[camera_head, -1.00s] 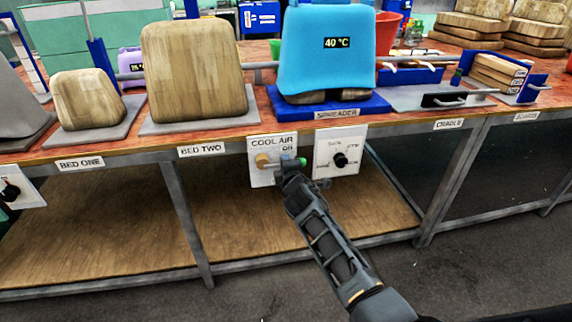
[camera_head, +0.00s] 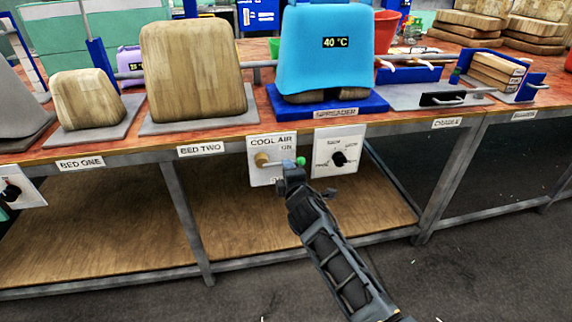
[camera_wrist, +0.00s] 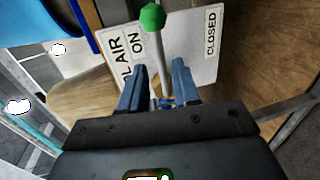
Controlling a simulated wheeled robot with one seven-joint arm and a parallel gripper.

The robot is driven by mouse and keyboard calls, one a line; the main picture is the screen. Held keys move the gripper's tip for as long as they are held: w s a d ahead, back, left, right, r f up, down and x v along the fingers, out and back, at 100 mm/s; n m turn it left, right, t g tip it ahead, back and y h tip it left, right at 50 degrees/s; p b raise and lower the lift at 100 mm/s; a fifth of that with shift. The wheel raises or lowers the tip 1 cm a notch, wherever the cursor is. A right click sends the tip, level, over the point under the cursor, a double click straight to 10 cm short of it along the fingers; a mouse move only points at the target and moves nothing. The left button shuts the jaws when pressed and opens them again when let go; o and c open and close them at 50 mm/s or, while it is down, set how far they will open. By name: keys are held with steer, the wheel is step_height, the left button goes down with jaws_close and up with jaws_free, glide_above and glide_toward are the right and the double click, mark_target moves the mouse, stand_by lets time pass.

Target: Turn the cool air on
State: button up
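The white COOL AIR panel (camera_head: 257,177) hangs on the bench front under the blue spreader. Its lever runs right from a brass hub (camera_head: 262,159) to a green knob (camera_head: 300,161). In the wrist view the green knob (camera_wrist: 152,17) tops a thin metal rod (camera_wrist: 157,55), pointing between the ON label (camera_wrist: 137,42) and the CLOSED label (camera_wrist: 211,33). My gripper (camera_head: 292,170) is just below the lever in the head view. In the wrist view my gripper (camera_wrist: 159,72) has its fingers apart, with the rod appearing between them and gaps beside it. Contact cannot be told.
A second white panel (camera_head: 349,143) with a black dial (camera_head: 339,158) is close on the right. The blue spreader (camera_head: 322,60) reads 40 °C above. The bench edge is over the panels, and a wooden lower shelf (camera_head: 250,222) lies below them.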

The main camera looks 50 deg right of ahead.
steer(key=shift+v, duration=1.15)
steer(key=s+a+f+m+t+y+p, duration=0.1)
steer(key=s+a+m+y+p, duration=0.15)
steer(key=s+a, duration=0.8)
steer(key=s+a+m+y+p, duration=0.1)
steer(key=s+a+m+y, duration=0.15)
steer(key=s+a, duration=0.75)
steer(key=s+a+r+m+y+p, duration=0.1)
steer(key=s+r+m+y, duration=0.1)
steer(key=s+r, duration=0.6)
steer(key=s+a+r+m+y+p, duration=0.1)
steer(key=s+r+m, duration=0.3)
steer(key=s+r, duration=0.5)
steer(key=s+a, duration=0.1)
steer(key=s, duration=0.4)
steer(key=shift+s+a+r+t+y+p, duration=0.25)
steer(key=shift+t+y+p, duration=0.05)
steer(key=shift+t+y, duration=0.1)
